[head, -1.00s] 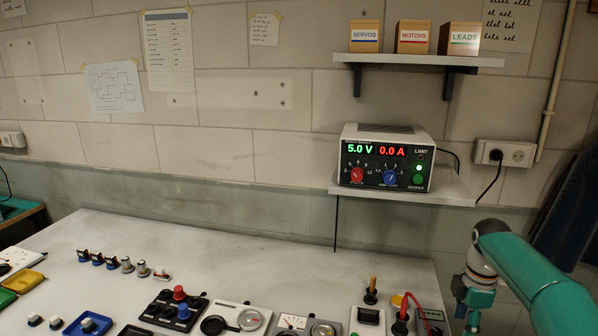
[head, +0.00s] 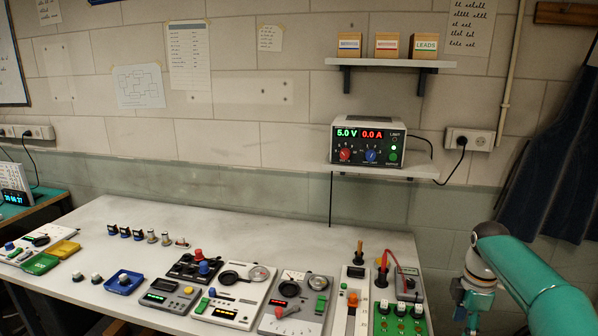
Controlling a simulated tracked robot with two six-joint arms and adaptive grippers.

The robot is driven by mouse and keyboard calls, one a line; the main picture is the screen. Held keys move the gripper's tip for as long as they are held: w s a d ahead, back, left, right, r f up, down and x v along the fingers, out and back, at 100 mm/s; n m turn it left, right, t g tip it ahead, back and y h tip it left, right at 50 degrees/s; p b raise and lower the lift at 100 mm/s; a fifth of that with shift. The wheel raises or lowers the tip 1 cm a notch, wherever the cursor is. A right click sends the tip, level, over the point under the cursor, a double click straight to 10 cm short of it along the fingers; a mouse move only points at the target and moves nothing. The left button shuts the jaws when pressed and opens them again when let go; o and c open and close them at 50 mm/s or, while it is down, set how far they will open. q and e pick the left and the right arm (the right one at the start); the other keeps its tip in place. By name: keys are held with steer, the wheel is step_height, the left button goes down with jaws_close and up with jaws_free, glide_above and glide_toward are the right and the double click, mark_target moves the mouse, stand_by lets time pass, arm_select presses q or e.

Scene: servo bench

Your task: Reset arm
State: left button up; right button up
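My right arm (head: 520,268) comes in from the right edge, teal with a dark elbow cap, and bends down past grey and teal joints at the bench's right end. Its lower part runs out of the bottom of the head view, so my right gripper is hidden. My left arm and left gripper are not in view. The pale servo bench (head: 290,230) carries several modules. A green board with white knobs (head: 402,318) and a module with a red lead (head: 405,281) sit at its right end, near my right arm in the picture.
A power supply (head: 366,145) on a wall shelf reads 5.0 V and 0.0 A. Small boxes (head: 387,46) stand on an upper shelf. The bench's back strip is clear. Dark cloth hangs at right (head: 550,170).

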steer(key=s+a+f+g+y, duration=0.1)
steer(key=s+a+f, duration=0.3)
steer(key=f, duration=0.3)
steer(key=s+a+f+g, duration=0.2)
steer(key=s+a+f, duration=0.3)
steer(key=f, duration=0.2)
steer(key=s+a+f+g+y, duration=0.1)
steer(key=s+a+f, duration=0.3)
steer(key=f, duration=0.3)
steer(key=s+a+f+m+t, duration=0.1)
steer(key=s+a+f+m, duration=0.2)
steer(key=s+m, duration=0.2)
steer(key=s+a+f+m+t+y, duration=0.1)
steer(key=s+a+f+m+t, duration=0.1)
steer(key=s+m, duration=0.4)
steer(key=s+a+f+m+t+y, duration=0.1)
steer(key=s+a+f+m, duration=0.3)
steer(key=s+a+m, duration=0.1)
steer(key=shift+s+a+m+t, duration=0.35)
steer(key=shift+a+m, duration=0.2)
steer(key=shift+m, duration=0.15)
